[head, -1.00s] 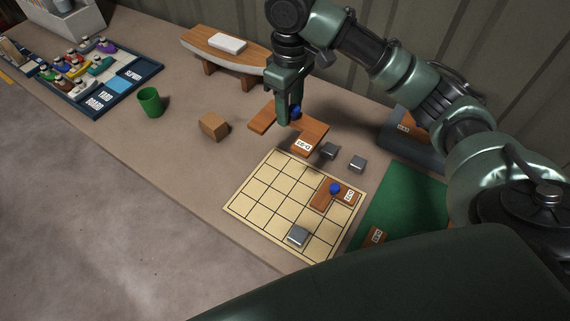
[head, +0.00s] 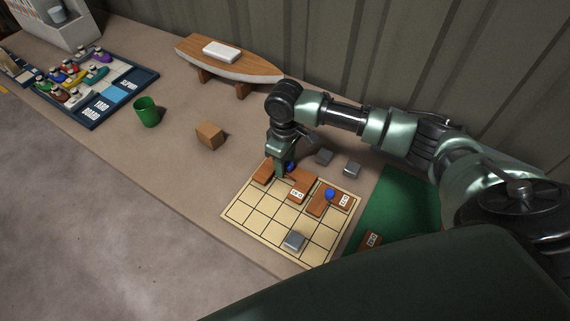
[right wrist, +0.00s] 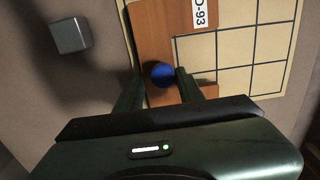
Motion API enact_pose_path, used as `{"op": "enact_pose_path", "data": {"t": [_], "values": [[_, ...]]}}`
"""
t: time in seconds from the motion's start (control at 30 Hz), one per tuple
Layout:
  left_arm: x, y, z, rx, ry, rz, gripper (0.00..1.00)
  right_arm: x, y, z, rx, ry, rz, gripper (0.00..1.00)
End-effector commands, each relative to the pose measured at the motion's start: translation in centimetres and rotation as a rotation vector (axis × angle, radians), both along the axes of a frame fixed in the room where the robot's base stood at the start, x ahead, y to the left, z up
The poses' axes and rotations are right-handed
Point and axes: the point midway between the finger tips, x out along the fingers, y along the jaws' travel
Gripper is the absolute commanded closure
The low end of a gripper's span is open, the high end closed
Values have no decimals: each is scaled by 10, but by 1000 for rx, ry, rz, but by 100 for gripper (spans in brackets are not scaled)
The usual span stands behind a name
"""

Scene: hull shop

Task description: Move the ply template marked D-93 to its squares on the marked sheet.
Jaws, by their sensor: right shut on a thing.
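The ply template marked D-93 (head: 303,183) is a brown piece with a blue knob and a white label. My right gripper (head: 287,169) is shut on its knob, and the knob also shows between the fingers in the right wrist view (right wrist: 163,75). The template is over the far-left edge squares of the marked sheet (head: 247,208); I cannot tell whether it touches the sheet. Another ply template (head: 316,206) with a blue knob lies on the sheet just right of it. A grey metal block (head: 293,241) sits on the sheet's near part. My left gripper is not in view.
Two grey blocks (head: 324,157) (head: 352,169) stand behind the sheet. A green mat (head: 397,205) with a ply piece (head: 370,240) lies to the right.

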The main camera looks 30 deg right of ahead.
Motion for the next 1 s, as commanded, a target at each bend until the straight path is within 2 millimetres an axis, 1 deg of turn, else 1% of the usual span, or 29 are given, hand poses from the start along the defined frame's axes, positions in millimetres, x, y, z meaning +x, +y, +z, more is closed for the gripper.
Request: {"op": "enact_pose_path", "data": {"t": [0.03,0.13,0.5,0.53,0.57,0.6,0.87,1.0], "values": [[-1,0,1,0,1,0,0,-1,0,-7,0,2,-1,100],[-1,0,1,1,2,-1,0,0,-1,-14,-1,-1,-1,100],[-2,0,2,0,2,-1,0,0,0,-18,-1,-1,-1,100],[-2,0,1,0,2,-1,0,0,0,-17,-1,-1,-1,54],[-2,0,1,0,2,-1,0,0,0,-17,-1,-1,-1,45],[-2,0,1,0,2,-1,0,0,0,-17,-1,-1,-1,40],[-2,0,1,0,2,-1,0,0,0,-17,-1,-1,-1,40],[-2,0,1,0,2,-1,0,1,0,-10,1,-3,-1,40]]}}
